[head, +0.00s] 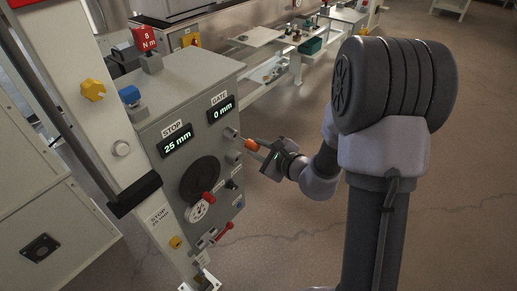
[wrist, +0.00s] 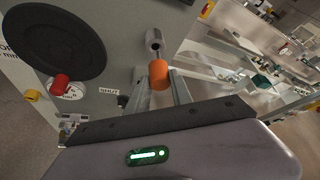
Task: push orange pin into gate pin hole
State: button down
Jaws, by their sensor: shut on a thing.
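The orange pin (head: 250,144) is held at the end of my gripper (head: 260,149), at the right side of the grey control box. In the wrist view the orange pin (wrist: 159,74) sits between the fingers of my gripper (wrist: 161,86), which are shut on it. A metal cylindrical socket (wrist: 153,40) stands out from the panel just beyond the pin, roughly in line with it. In the head view a metal socket (head: 231,133) shows beneath the GATE display (head: 221,109), which reads 0 mm. I cannot tell whether the pin's far end touches or enters the socket.
The grey box face carries a STOP display (head: 176,143) reading 25 mm, a black round disc (head: 200,179), a red knob (head: 208,197) and a red-handled lever (head: 226,229). A white post (head: 98,120) stands left. Open floor lies below my arm.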

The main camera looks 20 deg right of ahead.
aim_at(249, 143)
jog(key=shift+w+a, duration=0.15)
jog(key=shift+w, duration=0.05)
dwell(0.5)
jog(key=shift+w+a, duration=0.6)
jog(key=shift+w, duration=0.2)
jog(key=shift+w+a, duration=0.6)
jog(key=shift+w, duration=0.2)
jog(key=c, duration=1.1)
grip_release()
jog(key=shift+o, duration=0.2)
